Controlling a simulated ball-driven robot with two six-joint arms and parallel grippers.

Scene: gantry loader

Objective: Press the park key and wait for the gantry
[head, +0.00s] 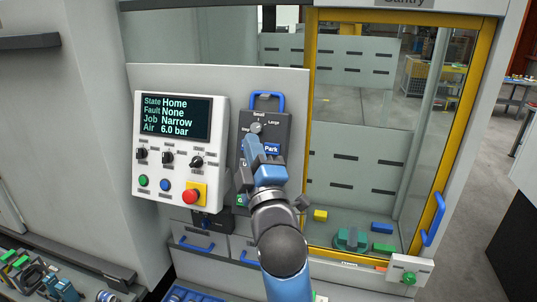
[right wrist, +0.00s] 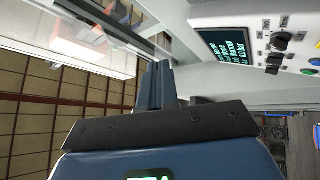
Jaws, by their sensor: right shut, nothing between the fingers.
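The blue park key (head: 272,149), labelled "Park", is on the dark pendant panel (head: 277,119), partly covered by my gripper. My right gripper (head: 251,142) is shut and empty, in front of the panel just left of the key's label. I cannot tell whether it touches the panel. Its shut fingers (right wrist: 156,86) also show in the right wrist view, which does not show the key. The display (head: 177,118) reads State Home, Fault None, Job Narrow, Air 6.0 bar. The gantry itself is not clearly visible. My left gripper is not in view.
Left of the panel is a white control box with a red stop button (head: 191,196) and several knobs. A yellow-framed window (head: 310,130) with a blue handle (head: 433,220) is at right. Behind it lie yellow, blue and green blocks. Drawers are below.

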